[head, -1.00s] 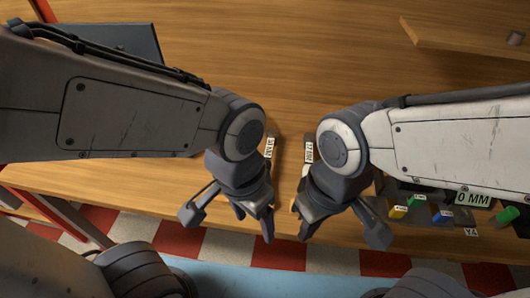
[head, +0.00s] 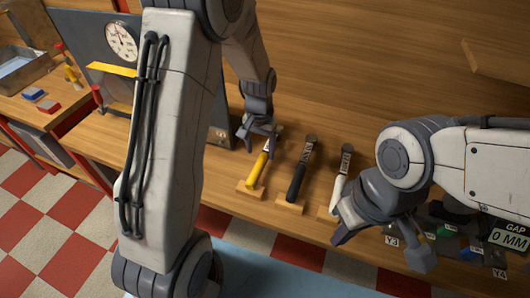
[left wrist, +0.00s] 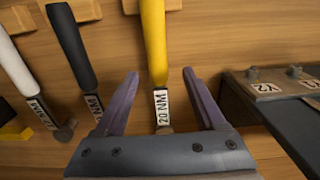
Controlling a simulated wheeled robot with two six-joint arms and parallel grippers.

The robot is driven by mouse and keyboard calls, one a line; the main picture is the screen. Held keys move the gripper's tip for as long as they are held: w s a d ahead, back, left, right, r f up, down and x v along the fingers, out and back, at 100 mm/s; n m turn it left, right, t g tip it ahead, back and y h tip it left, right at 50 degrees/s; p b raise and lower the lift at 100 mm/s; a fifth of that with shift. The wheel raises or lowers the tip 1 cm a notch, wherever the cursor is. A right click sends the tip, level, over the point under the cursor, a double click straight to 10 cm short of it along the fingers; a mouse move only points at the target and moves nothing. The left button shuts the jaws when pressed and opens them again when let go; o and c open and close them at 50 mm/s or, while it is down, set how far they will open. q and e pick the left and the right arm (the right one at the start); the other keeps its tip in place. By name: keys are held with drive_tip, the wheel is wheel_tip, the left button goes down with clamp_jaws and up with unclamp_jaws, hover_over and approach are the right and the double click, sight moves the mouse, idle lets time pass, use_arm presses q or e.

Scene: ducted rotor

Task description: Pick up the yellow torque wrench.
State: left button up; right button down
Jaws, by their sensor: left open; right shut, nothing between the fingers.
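The yellow torque wrench (head: 257,170) lies at the left of a row of three, its handle end on a small wooden block near the bench's front edge. In the left wrist view its yellow handle (left wrist: 153,42) points up the picture, and its label reads 20 NM. My left gripper (head: 262,137) is open at the wrench's far end. In the left wrist view its two fingers (left wrist: 160,76) stand on either side of the wrench without visible contact. The wrench's head is partly hidden by the gripper. My right gripper (head: 343,230) is shut and empty, beside the white wrench.
A black wrench (head: 297,180) and a white wrench (head: 340,188) lie to the right of the yellow one. A dark panel with a dial (head: 121,42) stands to the left. A dark plate labelled Y2 (left wrist: 268,90) is close right of my left gripper. Small coloured parts (head: 445,231) lie at right.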

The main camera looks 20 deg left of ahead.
sight(261, 160)
use_arm(q)
drive_tip(key=f, duration=0.4)
drive_tip(key=f+p, duration=0.1)
drive_tip(key=shift+s+d+f, duration=0.15)
drive_tip(key=shift+s+f, duration=0.15)
drive_tip(key=shift+f, duration=0.1)
clamp_jaws()
